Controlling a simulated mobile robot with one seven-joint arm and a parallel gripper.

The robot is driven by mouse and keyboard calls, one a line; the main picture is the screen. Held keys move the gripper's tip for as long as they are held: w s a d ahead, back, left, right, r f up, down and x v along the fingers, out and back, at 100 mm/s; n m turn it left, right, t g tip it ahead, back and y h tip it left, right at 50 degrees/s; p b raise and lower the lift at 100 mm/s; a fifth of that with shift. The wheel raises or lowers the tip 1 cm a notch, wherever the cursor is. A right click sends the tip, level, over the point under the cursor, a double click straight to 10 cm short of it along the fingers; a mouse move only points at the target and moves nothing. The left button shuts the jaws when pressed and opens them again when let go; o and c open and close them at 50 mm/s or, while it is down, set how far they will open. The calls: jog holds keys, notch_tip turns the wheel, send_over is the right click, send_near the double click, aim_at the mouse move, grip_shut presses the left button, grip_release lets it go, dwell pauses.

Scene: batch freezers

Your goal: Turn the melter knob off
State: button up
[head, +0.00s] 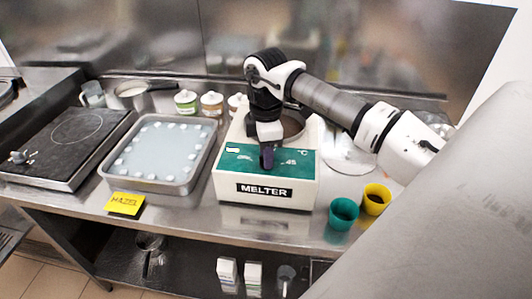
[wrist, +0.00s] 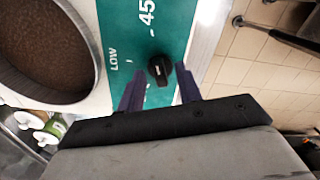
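The melter (head: 226,185) is a white box with a green top panel and a "MELTER" label, at the centre of the counter in the head view. In the wrist view its black round knob (wrist: 160,70) sits on the green panel (wrist: 170,25), near "LOW" and "45" markings. A small pale mark shows on the knob; I cannot tell its exact setting. My gripper (head: 267,160) is over the panel and hides the knob in the head view. In the wrist view my gripper (wrist: 160,88) is open, its two dark fingers apart, with the knob between and just beyond their tips.
The melter's round pan (wrist: 45,50) holds brown contents. Left of the melter are a metal tray (head: 192,178) with pale pieces, a yellow card (head: 125,203) and a hot plate (head: 65,140). Green (head: 342,213) and yellow (head: 376,198) cups stand at its right. Several jars stand behind.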

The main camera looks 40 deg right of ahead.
grip_shut()
